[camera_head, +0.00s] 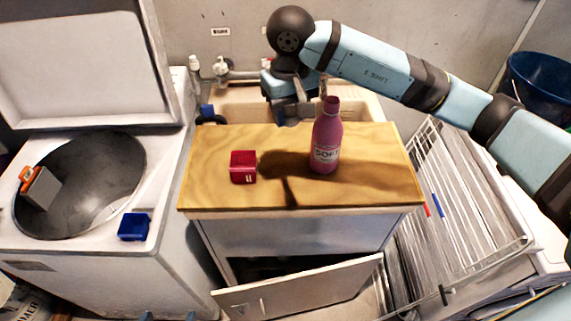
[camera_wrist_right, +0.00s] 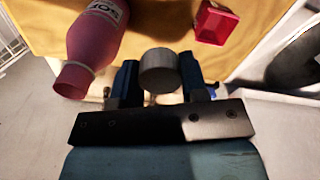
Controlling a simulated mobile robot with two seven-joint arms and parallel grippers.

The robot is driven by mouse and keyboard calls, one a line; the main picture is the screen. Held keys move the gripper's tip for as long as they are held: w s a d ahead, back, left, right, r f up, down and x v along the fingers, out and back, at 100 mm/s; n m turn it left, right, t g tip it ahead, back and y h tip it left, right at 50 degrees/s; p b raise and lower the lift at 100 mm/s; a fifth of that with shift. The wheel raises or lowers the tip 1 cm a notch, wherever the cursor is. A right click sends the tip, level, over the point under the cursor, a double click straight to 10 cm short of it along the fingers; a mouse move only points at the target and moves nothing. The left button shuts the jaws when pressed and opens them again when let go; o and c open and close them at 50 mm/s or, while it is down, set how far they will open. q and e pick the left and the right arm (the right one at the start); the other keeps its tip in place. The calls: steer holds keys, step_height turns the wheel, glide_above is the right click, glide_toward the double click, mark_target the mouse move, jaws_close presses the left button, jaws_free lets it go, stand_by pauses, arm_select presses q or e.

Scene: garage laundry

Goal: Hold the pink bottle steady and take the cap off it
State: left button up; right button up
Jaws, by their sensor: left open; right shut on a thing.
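The pink bottle (camera_head: 326,142) stands upright on the wooden top, with its neck bare and its label facing me. It also shows in the right wrist view (camera_wrist_right: 95,40), with its open mouth towards the camera. My right gripper (camera_head: 292,112) is behind and left of the bottle's neck, apart from it. It is shut on a round grey cap (camera_wrist_right: 158,72), clear of the bottle. Only the blue fingertips of my left gripper (camera_head: 168,316) show, spread apart at the bottom edge, far from the bottle.
A red box (camera_head: 243,166) sits left of the bottle on the wooden top (camera_head: 215,150). A sink (camera_head: 245,111) lies behind. An open washer with a blue box (camera_head: 134,226) stands at left, a drying rack (camera_head: 465,225) at right. A cabinet door (camera_head: 305,290) hangs open in front.

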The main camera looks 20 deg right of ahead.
mark_target(289, 177)
step_height(289, 177, down, 18)
steer(key=shift+f+p, duration=0.1)
steer(key=shift+p, duration=0.85)
steer(key=shift+f+b, duration=0.35)
steer(key=o, duration=1)
steer(key=shift+r, duration=0.1)
